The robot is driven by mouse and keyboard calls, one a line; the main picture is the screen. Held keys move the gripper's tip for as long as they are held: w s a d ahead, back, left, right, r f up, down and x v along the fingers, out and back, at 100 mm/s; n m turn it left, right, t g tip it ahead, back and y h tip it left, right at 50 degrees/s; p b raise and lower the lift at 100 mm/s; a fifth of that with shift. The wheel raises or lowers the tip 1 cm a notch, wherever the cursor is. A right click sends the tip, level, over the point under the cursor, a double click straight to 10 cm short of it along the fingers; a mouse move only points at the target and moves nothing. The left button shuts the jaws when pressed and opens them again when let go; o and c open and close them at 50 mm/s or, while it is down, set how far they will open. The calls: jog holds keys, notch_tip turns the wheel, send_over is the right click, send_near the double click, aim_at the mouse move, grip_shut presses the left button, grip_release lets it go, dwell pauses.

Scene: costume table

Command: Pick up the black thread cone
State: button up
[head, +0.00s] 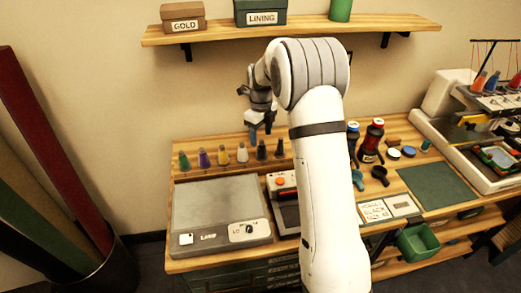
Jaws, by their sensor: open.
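A row of thread cones stands upright along the back of the wooden table in the head view. Two look dark: a black thread cone (261,150) and another dark cone (279,148) just right of it. At this size I cannot tell their colours apart. My gripper (260,131) points down above the black cone, apart from it as far as I can see. Its blue-tipped fingers are open with nothing between them. My arm hides part of the table to the right.
A white cone (242,153), yellow cone (222,156), purple cone (203,158) and green cone (183,161) continue the row leftward. A grey lamp panel (215,205) lies in front. A shelf (300,29) with boxes hangs above.

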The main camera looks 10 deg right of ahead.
aim_at(262, 145)
jog(key=f, duration=0.3)
jog(key=f+p, duration=0.1)
jog(key=f, duration=0.3)
jog(key=shift+w+d, duration=0.1)
jog(key=shift+d, duration=0.1)
jog(key=shift+c, duration=0.3)
jog(key=c, duration=1)
